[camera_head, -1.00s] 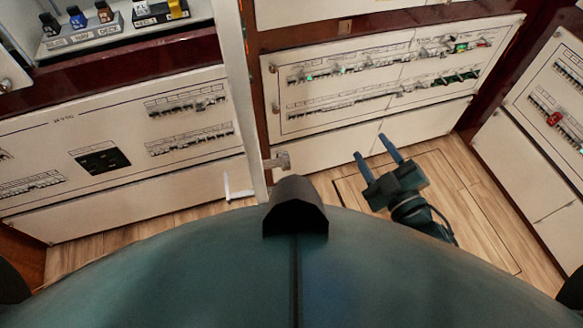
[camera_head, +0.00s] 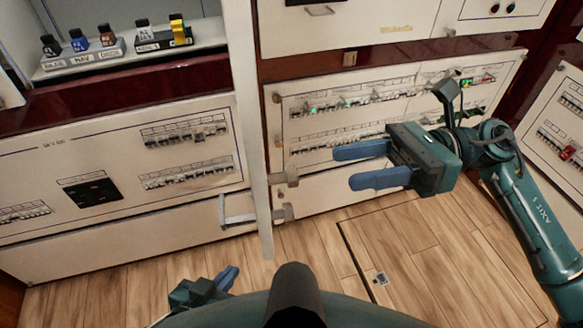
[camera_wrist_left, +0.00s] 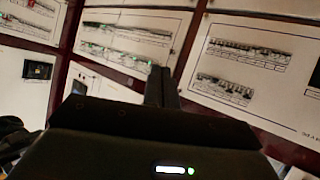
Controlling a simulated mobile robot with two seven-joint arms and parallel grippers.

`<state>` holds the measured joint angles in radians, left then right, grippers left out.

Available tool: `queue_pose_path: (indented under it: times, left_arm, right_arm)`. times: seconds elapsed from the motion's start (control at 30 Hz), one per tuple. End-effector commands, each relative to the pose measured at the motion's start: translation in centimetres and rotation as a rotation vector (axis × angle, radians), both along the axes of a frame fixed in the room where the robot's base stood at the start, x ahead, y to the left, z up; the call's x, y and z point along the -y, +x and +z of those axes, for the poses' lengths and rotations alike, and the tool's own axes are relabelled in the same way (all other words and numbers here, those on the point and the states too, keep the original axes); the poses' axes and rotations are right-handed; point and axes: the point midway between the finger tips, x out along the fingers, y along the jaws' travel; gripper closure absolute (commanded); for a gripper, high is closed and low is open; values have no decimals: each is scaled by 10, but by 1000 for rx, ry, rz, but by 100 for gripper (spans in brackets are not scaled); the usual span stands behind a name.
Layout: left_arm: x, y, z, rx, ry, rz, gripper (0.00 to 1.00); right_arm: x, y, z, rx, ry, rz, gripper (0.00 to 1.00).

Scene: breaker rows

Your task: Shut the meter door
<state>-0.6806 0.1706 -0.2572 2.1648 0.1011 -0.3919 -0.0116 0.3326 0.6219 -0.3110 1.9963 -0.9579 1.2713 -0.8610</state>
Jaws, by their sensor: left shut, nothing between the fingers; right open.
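A white door (camera_head: 246,100) stands open in the head view, seen nearly edge-on as a tall narrow strip between the left and middle breaker panels. I take it for the meter door; no label on it is readable. A metal handle (camera_head: 238,209) is on its left side and hinge-like fittings (camera_head: 285,177) are on its right. My left gripper (camera_head: 231,275) is shut and empty, low over the floor, below the door and apart from it. Its closed fingers (camera_wrist_left: 161,75) show in the left wrist view. My right gripper (camera_head: 343,167) is open and empty, pointing left, right of the door.
The left breaker panel (camera_head: 100,225) and middle breaker panel (camera_head: 300,150) flank the door. A shelf with small labelled blocks (camera_head: 80,55) is at upper left. A right-hand panel (camera_head: 560,130) stands beyond my right arm. Wooden floor (camera_head: 310,250) in front is clear.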

Motion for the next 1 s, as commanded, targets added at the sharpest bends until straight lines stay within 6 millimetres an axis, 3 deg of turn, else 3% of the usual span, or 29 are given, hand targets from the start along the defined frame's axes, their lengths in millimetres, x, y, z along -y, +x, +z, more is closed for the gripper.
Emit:
queue_pose_path:
  times: [0.2, 0.4, 0.6, 0.87, 1.0]
  left_arm:
    - [-1, 0, 13, -1, 25, -6, 100]
    - [-1, -3, 11, -12, 50, -17, 100]
    - [-1, -3, 14, -9, 58, -23, 100]
    - [-2, -3, 13, -7, 62, -24, 100]
    - [-2, -3, 13, -7, 62, -24, 100]
  right_arm:
    - [-47, -11, 5, -3, 5, 4, 53]
    - [-77, -17, 3, -4, 5, 1, 53]
    - [-89, -19, 1, -4, 3, -1, 53]
    - [-90, -19, 0, -5, 3, -1, 53]
    - [-90, -19, 0, -5, 3, -1, 64]
